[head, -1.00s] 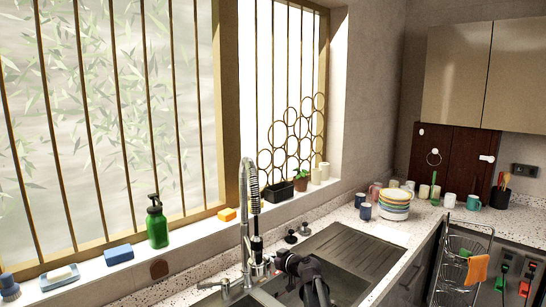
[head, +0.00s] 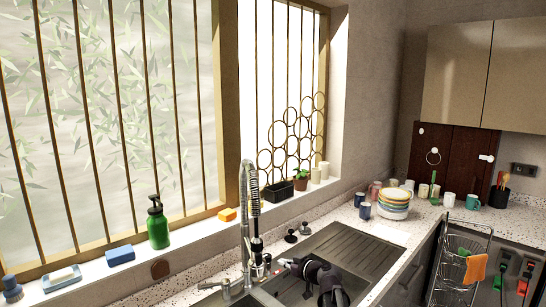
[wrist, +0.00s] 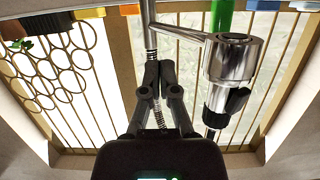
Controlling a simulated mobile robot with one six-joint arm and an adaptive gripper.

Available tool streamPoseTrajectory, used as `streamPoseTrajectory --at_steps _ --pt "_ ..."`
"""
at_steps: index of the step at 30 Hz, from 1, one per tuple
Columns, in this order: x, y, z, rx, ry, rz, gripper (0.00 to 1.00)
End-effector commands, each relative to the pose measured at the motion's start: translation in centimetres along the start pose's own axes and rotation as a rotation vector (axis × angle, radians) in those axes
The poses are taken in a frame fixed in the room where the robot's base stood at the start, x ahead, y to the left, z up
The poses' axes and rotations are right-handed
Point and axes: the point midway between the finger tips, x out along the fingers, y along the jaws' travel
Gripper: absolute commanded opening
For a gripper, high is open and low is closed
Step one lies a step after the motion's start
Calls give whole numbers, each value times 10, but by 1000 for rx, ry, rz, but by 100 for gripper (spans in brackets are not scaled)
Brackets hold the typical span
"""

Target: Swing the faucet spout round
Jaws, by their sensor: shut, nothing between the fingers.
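The chrome faucet (head: 246,210) stands upright at the sink's window side, with a coiled spring hose and a dark-and-chrome spray head (head: 257,243) hanging on its right. In the wrist view the spray head (wrist: 228,62) is large, right of my fingers, on a chrome holder arm that runs left to the post. My gripper (head: 285,263) is low over the sink, just right of the faucet and pointing left at it. In the wrist view my gripper (wrist: 159,66) is shut and empty, its tips overlapping the spring and post in the picture. Whether they touch cannot be told.
A sink with a ribbed drainboard (head: 350,248) lies under my arm. On the sill are a green soap bottle (head: 158,225), a blue sponge (head: 120,255) and a potted plant (head: 301,180). Stacked bowls (head: 394,203) and cups stand at the back right.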

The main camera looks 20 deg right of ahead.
Motion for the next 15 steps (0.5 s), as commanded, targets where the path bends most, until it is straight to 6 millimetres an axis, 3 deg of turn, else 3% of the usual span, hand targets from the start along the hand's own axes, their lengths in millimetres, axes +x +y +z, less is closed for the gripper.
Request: streamPoseTrajectory --at_steps 7,15 --pt "-20 0 0 0 0 1 0" --pt "-23 0 0 0 0 0 0"
